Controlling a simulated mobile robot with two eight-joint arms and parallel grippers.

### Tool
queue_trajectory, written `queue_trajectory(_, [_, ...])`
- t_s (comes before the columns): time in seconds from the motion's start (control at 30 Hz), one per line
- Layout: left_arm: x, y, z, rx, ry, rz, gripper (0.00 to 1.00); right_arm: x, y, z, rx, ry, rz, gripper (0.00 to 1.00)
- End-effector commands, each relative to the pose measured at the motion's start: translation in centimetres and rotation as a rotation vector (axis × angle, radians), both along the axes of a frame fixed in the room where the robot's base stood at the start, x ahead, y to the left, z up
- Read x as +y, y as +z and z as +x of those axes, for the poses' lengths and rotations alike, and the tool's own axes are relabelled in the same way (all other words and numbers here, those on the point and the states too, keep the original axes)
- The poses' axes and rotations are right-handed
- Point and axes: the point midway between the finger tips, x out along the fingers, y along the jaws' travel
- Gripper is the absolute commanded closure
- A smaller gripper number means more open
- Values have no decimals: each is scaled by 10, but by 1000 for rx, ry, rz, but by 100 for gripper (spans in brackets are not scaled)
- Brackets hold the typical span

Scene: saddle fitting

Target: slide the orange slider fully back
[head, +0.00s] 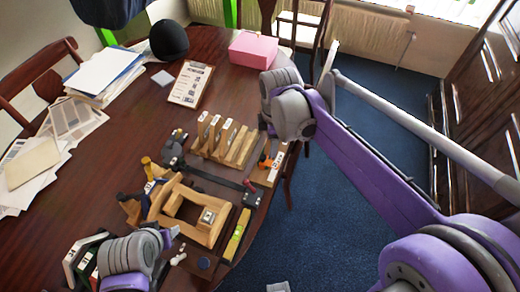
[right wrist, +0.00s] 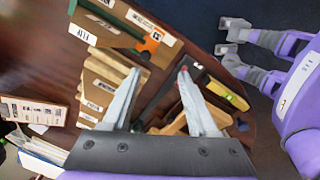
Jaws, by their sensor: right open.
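The orange slider (head: 265,160) sits on a pale wooden block (head: 273,174) at the right edge of the table. It also shows in the right wrist view (right wrist: 151,43), beside a dark part on the labelled wooden block (right wrist: 107,25). My right gripper (right wrist: 159,72) is open and empty, its fingertips apart; in that picture the slider lies just beyond and between the tips, with no contact visible. In the head view my right fingers are hidden. My left gripper (head: 177,246) is at the bottom left, open and empty, away from the slider.
A slotted wooden rack (head: 225,140) stands left of the slider block. A dark rail with a red end (head: 225,182), a wooden frame (head: 190,212) and a yellow level (head: 237,235) lie nearer. A clipboard (head: 190,84) and a pink box (head: 253,49) are farther back.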

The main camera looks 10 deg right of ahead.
Motion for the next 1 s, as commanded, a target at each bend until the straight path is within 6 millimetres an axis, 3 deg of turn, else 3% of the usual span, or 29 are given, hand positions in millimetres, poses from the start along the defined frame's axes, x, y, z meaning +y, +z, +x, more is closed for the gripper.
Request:
queue_trajectory(0.1, [0,-3,-1,2,0,0,50,7,-9,24,50,188,-15,41])
queue_trajectory(0.23, [0,-3,-1,2,0,0,50,11,-14,34,78,297,-19,41])
queue_trajectory(0.43, [0,-5,-1,3,0,0,50,12,-30,36,85,325,-21,41])
queue_trajectory(0.8, [0,-10,-3,5,0,0,50,11,-98,36,83,322,-21,41])
queue_trajectory(1.0, [0,-11,-3,6,0,0,50,11,-118,36,83,322,-21,41])
